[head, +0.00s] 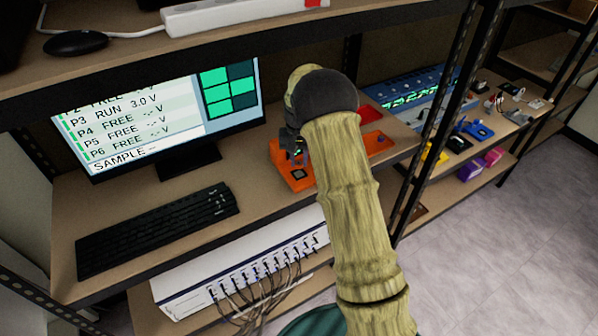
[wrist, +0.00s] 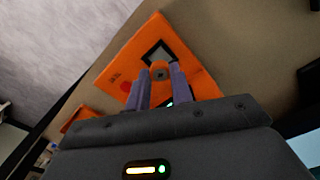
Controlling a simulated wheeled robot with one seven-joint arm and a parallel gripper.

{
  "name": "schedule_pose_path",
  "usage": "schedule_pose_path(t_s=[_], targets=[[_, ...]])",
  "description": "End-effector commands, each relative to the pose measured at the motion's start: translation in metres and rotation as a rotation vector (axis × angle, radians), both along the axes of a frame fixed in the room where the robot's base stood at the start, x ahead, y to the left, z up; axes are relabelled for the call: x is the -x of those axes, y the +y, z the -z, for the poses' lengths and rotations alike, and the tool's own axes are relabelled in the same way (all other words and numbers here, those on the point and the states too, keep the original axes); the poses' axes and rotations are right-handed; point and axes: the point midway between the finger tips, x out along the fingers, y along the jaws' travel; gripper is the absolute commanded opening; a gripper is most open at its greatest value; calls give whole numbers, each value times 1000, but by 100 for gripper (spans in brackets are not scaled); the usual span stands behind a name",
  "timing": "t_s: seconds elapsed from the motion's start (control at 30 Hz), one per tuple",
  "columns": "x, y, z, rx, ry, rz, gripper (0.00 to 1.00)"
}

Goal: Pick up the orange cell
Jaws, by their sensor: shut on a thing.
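The orange cell (wrist: 159,69) is a small orange piece with a dark screw-like mark on its end. In the wrist view it sits between the two purple-grey fingers of my gripper (wrist: 160,82), which is shut on it. Behind it is a flat orange holder (wrist: 196,66) with a dark square and a red dot. In the head view the holder (head: 296,181) lies on the shelf and my gripper (head: 297,157) is just above it, partly hidden by my arm. I cannot tell whether the cell touches the holder.
A monitor (head: 165,110) and black keyboard (head: 158,228) stand left on the shelf. A red-orange holder (head: 377,142) lies to the right. An upper shelf (head: 130,63) hangs above. Below is a white cabled unit (head: 240,270). Shelf posts stand at right.

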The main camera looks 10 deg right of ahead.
Motion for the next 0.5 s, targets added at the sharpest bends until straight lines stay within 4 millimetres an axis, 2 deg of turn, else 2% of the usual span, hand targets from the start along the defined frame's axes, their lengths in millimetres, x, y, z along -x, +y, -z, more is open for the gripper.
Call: schedule_pose_path(t_s=[0.5], targets=[[0, 0, -14, 0, 0, 0, 10]])
